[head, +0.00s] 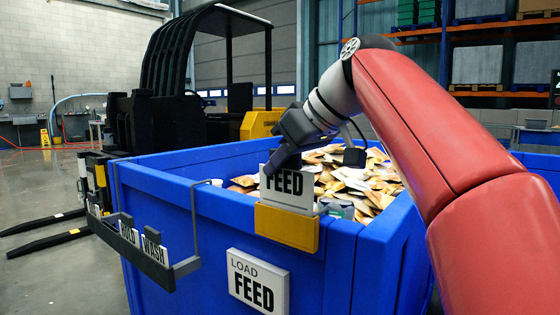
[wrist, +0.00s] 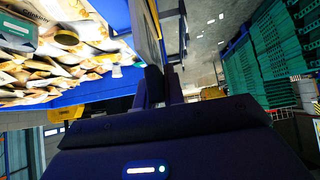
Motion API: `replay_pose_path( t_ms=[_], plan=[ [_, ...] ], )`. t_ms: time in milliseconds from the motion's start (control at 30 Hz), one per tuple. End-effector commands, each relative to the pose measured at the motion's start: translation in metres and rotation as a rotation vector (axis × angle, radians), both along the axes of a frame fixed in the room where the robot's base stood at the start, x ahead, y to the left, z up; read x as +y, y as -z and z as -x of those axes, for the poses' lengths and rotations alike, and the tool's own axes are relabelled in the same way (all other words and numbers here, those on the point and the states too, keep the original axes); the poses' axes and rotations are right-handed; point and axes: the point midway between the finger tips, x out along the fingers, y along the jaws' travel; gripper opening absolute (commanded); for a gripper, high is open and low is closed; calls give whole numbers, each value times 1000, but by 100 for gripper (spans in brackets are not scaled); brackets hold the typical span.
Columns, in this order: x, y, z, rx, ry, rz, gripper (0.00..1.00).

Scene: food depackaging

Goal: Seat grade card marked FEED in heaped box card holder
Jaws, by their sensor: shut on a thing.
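The white FEED card (head: 287,190) is upright at the near wall of the blue box (head: 190,215). My gripper (head: 284,160) is shut on the card's top edge, above the yellow card holder (head: 286,229). The card's lower edge meets or passes behind the holder's top edge; I cannot tell how deep it sits in the slot. In the wrist view the card (wrist: 147,35) shows nearly edge-on between the fingers (wrist: 160,85). The box is heaped with tan packets (head: 355,185).
A dark rack (head: 150,262) with HOLD and WASH cards hangs on the box's left side. A white LOAD FEED sign (head: 258,283) is below the holder. A black and yellow forklift (head: 190,110) stands behind left. In the wrist view, green crates (wrist: 270,60) are at right.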

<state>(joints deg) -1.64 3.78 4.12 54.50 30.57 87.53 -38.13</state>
Motion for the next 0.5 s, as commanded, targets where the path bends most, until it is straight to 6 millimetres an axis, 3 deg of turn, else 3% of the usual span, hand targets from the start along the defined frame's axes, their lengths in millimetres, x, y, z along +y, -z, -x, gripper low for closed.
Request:
replay_pose_path(
  t_ms=[500],
  plan=[
    [0, 14, 0, 0, 0, 0, 0]
  ],
)
